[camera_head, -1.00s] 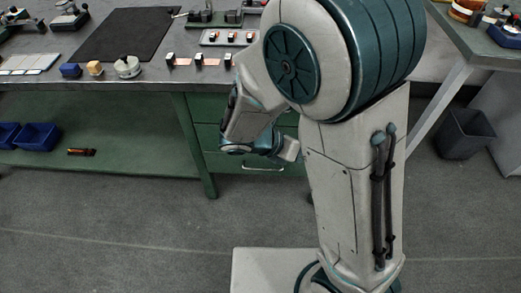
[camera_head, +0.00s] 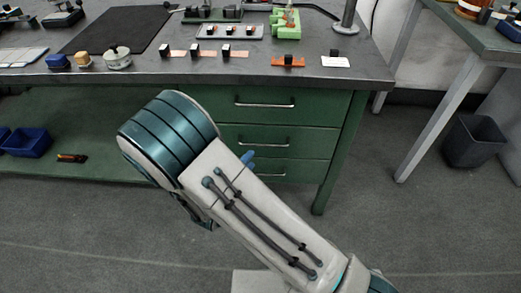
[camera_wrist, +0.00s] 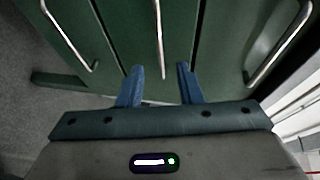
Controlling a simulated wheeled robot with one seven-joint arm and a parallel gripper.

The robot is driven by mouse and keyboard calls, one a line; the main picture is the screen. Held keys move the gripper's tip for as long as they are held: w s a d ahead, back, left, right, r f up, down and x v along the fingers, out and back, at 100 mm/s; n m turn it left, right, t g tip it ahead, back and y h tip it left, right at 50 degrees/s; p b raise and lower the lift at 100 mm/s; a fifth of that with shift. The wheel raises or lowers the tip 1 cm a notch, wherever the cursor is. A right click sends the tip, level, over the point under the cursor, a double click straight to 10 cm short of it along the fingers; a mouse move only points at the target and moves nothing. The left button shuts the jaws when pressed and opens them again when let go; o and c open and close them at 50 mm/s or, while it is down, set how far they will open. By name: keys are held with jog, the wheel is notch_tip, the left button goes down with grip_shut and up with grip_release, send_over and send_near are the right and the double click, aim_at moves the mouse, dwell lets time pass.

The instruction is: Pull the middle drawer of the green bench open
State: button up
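The green bench (camera_head: 341,155) has a stack of three drawers, all looking shut. The middle drawer (camera_head: 310,144) has a silver bar handle (camera_head: 264,142). The top drawer handle (camera_head: 264,104) and bottom drawer (camera_head: 300,171) also show. In the wrist view, the middle of three handles (camera_wrist: 157,35) has its near end between my two blue fingertips. My gripper (camera_wrist: 160,68) is open, with a finger on either side of that handle end; contact and depth cannot be told. In the head view, my arm hides most of my gripper; a blue finger (camera_head: 248,158) shows by the drawer fronts.
A grey bin (camera_head: 473,141) and a second table (camera_head: 440,110) stand at the right. The lower shelf holds blue bins (camera_head: 28,140). Grey floor in front is open.

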jog(key=b, duration=0.2)
send_near(260, 148)
jog(key=w+d+r, duration=0.4)
jog(key=shift+d, duration=0.15)
grip_shut()
